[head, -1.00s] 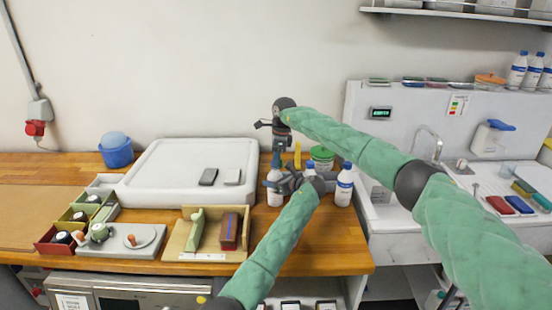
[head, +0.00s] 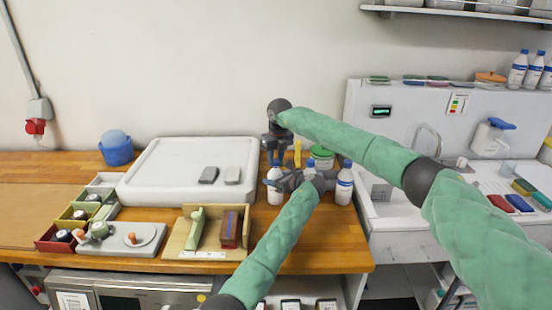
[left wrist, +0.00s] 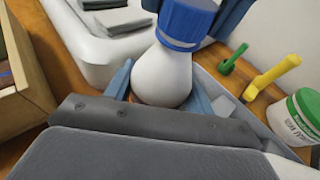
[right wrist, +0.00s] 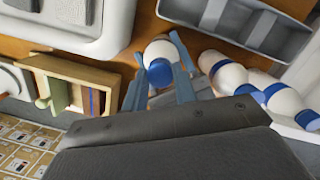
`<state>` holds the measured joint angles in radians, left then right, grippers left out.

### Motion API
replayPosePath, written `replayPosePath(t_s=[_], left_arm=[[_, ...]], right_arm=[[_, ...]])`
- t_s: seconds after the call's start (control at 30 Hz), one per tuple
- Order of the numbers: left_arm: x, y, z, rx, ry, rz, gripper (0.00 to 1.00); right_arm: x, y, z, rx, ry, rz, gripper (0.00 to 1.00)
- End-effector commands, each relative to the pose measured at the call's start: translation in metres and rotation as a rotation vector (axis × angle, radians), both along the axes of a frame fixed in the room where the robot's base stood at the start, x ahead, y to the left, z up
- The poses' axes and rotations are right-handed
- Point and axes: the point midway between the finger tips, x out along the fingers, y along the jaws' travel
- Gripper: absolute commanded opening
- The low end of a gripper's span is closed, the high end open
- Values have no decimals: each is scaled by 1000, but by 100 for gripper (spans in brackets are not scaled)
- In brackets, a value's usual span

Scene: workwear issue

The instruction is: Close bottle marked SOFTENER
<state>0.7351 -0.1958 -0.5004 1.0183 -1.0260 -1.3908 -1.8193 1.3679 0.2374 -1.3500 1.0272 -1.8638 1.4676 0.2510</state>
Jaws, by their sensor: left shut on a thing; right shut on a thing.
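A white bottle (head: 274,195) stands on the wooden counter in front of me, its label not readable. My left gripper (head: 276,184) is shut around its body from the side. In the left wrist view the bottle (left wrist: 162,75) is between my blue fingers, with a ribbed blue cap (left wrist: 187,22) on its neck. My right gripper (head: 275,160) comes down from above and is shut on the cap. The right wrist view shows the blue cap (right wrist: 159,73) between its fingers. I cannot tell how tightly the cap sits.
Another white bottle (head: 344,186) with a blue cap stands to the right, and a further one (head: 310,166) is partly hidden behind my left gripper. A green-lidded tub (head: 322,157) is behind. A white tray (head: 165,170) and a wooden box (head: 186,238) lie to the left.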

Motion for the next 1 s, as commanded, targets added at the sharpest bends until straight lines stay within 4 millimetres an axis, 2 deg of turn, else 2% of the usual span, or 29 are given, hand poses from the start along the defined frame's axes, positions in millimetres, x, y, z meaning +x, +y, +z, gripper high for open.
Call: replayPosePath(t_s=[1.0], left_arm=[[-1,-2,-1,-1,0,-1,0]], right_arm=[[3,4,1,-1,0,-1504,7]])
